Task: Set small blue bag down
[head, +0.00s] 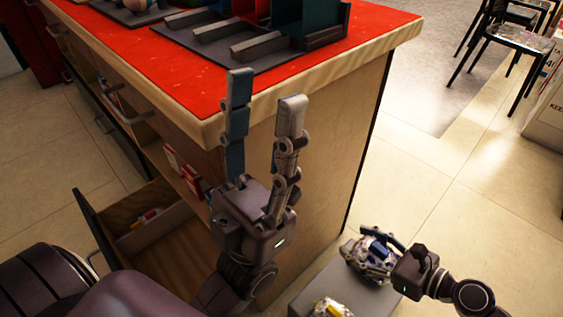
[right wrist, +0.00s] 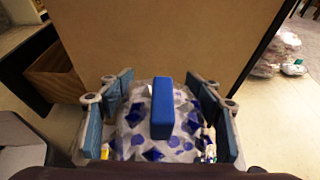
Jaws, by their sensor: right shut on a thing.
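The small blue bag (right wrist: 140,112) is a clear bag with blue spots and a blue block-like top piece. It sits between the two fingers of my right gripper (right wrist: 160,112), which is shut on it. In the head view the bag (head: 377,248) and my right gripper (head: 370,254) are at the lower right, by the far edge of a grey surface (head: 345,285). I cannot tell whether the bag touches that surface. My left gripper (head: 263,88) is empty and open, fingers pointing up in front of the counter corner.
A red-topped counter (head: 385,35) carries dark trays at the back. An open drawer (head: 150,225) sticks out at left. A bag with a yellow label (head: 330,308) is on the grey surface's near part. Bare floor (head: 450,210) and black chairs (head: 510,50) are at right.

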